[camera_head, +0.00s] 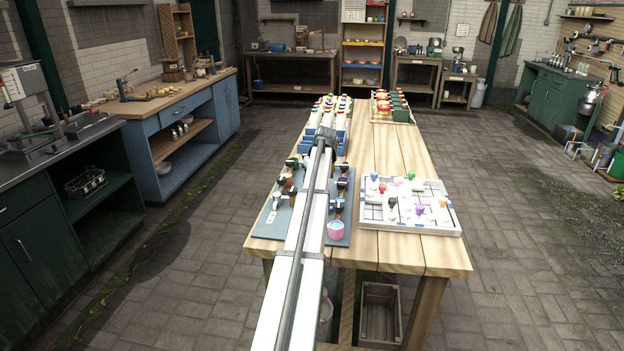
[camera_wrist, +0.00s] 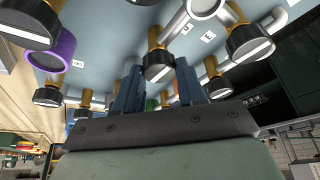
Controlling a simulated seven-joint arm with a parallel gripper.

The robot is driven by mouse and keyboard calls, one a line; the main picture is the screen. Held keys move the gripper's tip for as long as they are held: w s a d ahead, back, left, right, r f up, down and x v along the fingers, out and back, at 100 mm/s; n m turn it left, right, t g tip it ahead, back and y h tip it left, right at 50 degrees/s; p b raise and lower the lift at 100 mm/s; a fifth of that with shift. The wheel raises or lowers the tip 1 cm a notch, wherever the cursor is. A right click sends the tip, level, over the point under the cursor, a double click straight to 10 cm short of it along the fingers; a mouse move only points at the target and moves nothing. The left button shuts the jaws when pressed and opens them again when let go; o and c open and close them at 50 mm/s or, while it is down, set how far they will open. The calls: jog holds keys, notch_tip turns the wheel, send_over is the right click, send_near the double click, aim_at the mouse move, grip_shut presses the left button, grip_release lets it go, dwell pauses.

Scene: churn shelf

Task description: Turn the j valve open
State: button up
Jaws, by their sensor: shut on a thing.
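A blue-grey valve board (camera_head: 265,228) lies on the wooden table, with several black-capped valves on brass stems. My arm covers its middle in the head view, and my gripper is hidden there. In the wrist view my gripper (camera_wrist: 158,70) has its two blue fingers on either side of a black valve knob (camera_wrist: 158,73) with a white line across its face. The fingers are shut on this knob, which is still on its brass stem. Small letter labels (camera_wrist: 209,35) sit on the board, but I cannot read which letter belongs to the held knob.
Neighbouring valve knobs stand close by, one at the right (camera_wrist: 250,43) and one at the left (camera_wrist: 28,25) beside a purple ring (camera_wrist: 55,52). A white tray (camera_head: 450,230) with coloured pieces lies right of the board. Bare wood (camera_head: 395,150) shows behind that tray.

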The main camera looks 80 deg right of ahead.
jog(key=shift+n, duration=0.3)
jog(key=o, duration=1)
jog(key=shift+o, duration=0.2)
jog(key=v, duration=1.4)
jog(key=shift+d, duration=0.15)
jog(key=shift+f, duration=0.1)
